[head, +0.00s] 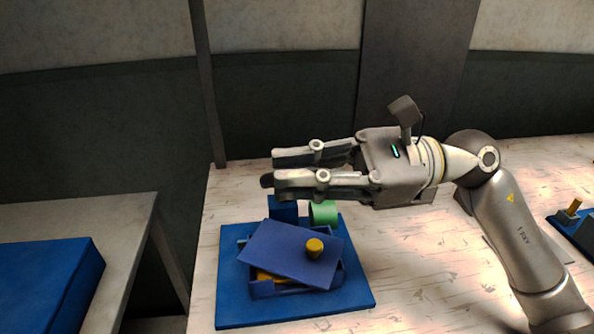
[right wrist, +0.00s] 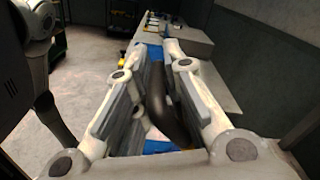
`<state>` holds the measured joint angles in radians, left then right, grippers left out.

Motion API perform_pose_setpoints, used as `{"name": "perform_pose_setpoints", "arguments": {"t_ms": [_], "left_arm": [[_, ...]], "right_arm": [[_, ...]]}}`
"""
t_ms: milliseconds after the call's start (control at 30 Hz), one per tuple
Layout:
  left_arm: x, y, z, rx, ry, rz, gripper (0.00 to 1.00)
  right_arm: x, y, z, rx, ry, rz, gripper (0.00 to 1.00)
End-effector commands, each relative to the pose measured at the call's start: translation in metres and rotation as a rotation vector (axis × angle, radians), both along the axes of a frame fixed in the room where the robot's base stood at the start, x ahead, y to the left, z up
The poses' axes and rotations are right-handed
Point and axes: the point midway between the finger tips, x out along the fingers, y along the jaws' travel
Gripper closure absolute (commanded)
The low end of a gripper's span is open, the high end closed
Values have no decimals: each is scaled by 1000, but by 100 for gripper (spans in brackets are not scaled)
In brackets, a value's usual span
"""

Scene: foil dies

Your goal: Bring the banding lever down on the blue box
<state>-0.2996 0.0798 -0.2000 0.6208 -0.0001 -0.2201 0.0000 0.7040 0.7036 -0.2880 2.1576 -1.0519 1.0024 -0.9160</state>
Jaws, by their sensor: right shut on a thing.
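The blue box (head: 263,289) sits on a blue base plate (head: 230,305) in the head view. Its blue lid (head: 282,252) with a yellow knob (head: 314,247) lies skewed across the top, and something yellow shows under its front edge. My right gripper (head: 270,170) is above and behind the box, fingers pointing left. It is shut on a dark, rounded bar, which looks like the banding lever (right wrist: 170,105); the bar runs between the fingers in the right wrist view. In the head view only the bar's dark end (head: 266,181) shows past the fingertips. My left gripper is out of view.
A green cylinder (head: 323,212) and a blue block (head: 283,208) stand on the plate behind the box, below my gripper. Another blue fixture (head: 577,225) is at the right edge. A separate grey table (head: 120,212) with a blue slab (head: 50,285) stands at left, across a gap.

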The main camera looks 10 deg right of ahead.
Motion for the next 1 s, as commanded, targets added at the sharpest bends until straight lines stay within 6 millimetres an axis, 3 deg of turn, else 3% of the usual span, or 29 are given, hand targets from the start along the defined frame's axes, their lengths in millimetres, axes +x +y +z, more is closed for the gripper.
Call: {"name": "perform_pose_setpoints", "arguments": {"t_ms": [33, 67, 233, 667, 1000], "left_arm": [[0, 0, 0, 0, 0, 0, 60], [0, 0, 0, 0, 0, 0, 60], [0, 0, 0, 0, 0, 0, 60], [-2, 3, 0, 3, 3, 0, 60], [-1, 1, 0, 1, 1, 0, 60]], "right_arm": [[0, 0, 0, 6, 16, 2, 100], [0, 0, 0, 6, 16, 2, 86], [0, 1, 0, 5, 12, 2, 66], [0, -8, 1, 3, 5, 1, 66], [3, -75, -2, 2, 12, -5, 66]]}}
